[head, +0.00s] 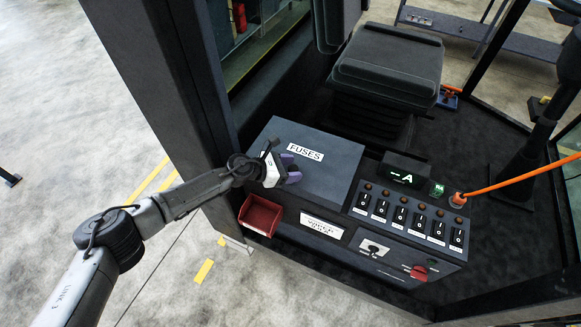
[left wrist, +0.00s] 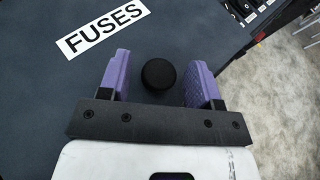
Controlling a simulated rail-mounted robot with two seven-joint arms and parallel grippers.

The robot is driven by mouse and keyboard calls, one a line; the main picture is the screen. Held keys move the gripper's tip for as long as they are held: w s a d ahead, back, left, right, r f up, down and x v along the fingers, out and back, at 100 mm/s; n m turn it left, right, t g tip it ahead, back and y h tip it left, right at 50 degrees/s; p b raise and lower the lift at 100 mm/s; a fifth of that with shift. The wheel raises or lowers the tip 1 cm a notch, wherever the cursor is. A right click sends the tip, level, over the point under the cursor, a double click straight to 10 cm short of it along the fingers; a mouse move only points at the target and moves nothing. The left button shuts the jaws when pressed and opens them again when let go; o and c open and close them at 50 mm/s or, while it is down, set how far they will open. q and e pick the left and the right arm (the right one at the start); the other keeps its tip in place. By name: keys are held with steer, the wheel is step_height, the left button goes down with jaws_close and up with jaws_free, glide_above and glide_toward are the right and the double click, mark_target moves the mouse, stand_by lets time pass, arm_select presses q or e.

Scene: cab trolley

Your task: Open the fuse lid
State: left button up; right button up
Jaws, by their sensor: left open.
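The fuse lid (head: 328,178) is a flat dark blue-grey panel with a white FUSES label, and it lies closed on top of the console. It also fills much of the left wrist view (left wrist: 60,100). A round black knob (left wrist: 160,74) stands on it in the left wrist view. My left gripper (head: 292,169) is over the lid's left part. Its two purple fingers are open, with the knob between them and a gap on each side in the left wrist view (left wrist: 160,80). In the head view the knob is hidden. My right gripper is not in view.
A red tray (head: 260,214) is on the console front below my left gripper. To the right are a row of switches (head: 410,216), a dark display (head: 406,168) and an orange cable (head: 520,181). A seat (head: 388,65) stands behind, and a dark cab post (head: 165,90) rises at the left.

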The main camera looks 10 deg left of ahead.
mark_target(298, 161)
arm_select(q)
jaws_close()
steer(key=shift+r+p, duration=0.45)
steer(key=r+p, duration=0.1)
steer(key=r, duration=0.1)
steer(key=w+r+n+g+y+p, duration=0.1)
steer(key=p, duration=0.1)
steer(key=w+r+g+p, duration=0.1)
steer(key=r, duration=0.1)
steer(key=shift+d+r+y, duration=0.3)
steer(key=shift+r, duration=0.05)
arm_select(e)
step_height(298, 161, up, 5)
arm_select(q)
steer(key=w+d+r+n+g+y+b, duration=0.1)
steer(key=w+r+n+g+b, duration=0.1)
steer(key=r+b, duration=0.3)
steer(key=shift+w+g+b, duration=0.35)
steer(key=shift+w+g, duration=0.05)
steer(key=shift+w, duration=0.45)
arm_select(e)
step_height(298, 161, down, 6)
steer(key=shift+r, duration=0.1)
arm_select(q)
steer(key=shift+d+r, duration=0.1)
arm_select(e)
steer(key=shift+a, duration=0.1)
